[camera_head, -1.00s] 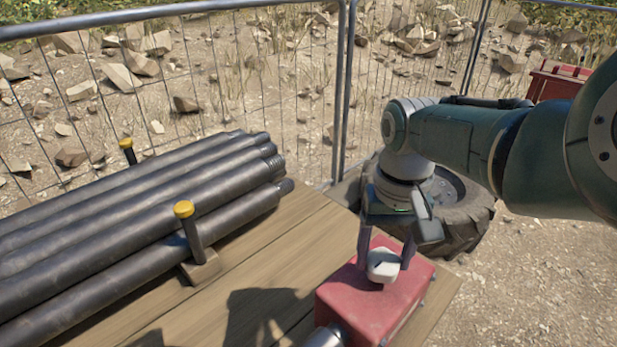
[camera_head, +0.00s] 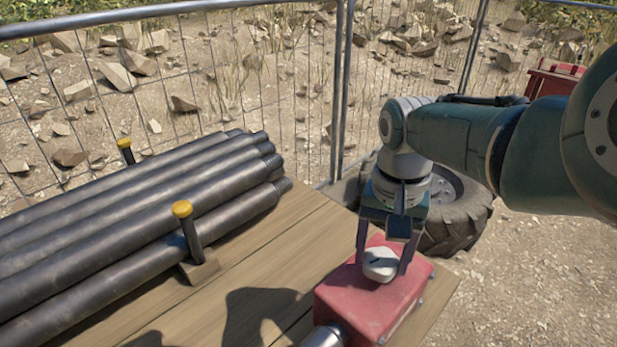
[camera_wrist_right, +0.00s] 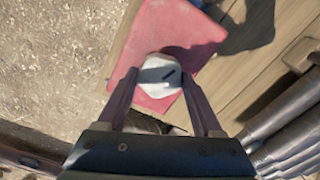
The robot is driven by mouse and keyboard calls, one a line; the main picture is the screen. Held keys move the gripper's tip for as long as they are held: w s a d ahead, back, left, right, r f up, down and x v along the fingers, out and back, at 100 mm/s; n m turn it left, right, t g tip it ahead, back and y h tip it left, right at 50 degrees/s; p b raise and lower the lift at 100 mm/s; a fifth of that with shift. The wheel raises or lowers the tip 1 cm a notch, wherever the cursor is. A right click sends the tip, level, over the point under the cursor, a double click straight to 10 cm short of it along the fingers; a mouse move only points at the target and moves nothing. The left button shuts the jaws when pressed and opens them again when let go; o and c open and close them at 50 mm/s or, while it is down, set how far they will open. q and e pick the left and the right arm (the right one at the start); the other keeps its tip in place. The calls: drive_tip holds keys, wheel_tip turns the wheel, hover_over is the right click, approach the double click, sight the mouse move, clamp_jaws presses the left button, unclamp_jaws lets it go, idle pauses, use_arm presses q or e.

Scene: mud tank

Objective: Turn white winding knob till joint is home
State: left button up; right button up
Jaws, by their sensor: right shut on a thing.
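The white winding knob (camera_head: 380,264) sits on top of a red box (camera_head: 372,303) at the front of the wooden table. It has a dark mark on its top. My right gripper (camera_head: 384,262) points down over the box, with a finger on either side of the knob, shut on it. In the right wrist view the knob (camera_wrist_right: 159,76) shows between the fingertips (camera_wrist_right: 160,85), with the red box (camera_wrist_right: 155,103) beneath. A metal cylinder (camera_head: 325,337) comes out of the box at its lower left and is cut off by the frame edge. My left gripper is not in view.
Several dark pipes (camera_head: 130,224) lie on the wooden table (camera_head: 250,245) at left, behind a yellow-capped post (camera_head: 188,235). A wire fence (camera_head: 250,90) and a tyre (camera_head: 468,215) stand behind. A red crate (camera_head: 552,80) is at the far right.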

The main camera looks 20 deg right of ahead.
sight(382, 258)
drive_tip(key=o, duration=1.4)
drive_tip(key=shift+c, duration=0.2)
wheel_tip(382, 258, up, 9)
drive_tip(key=p, duration=0.5)
drive_tip(key=shift+f+p, duration=0.1)
drive_tip(key=shift+p, duration=0.2)
drive_tip(key=shift+r, duration=0.55)
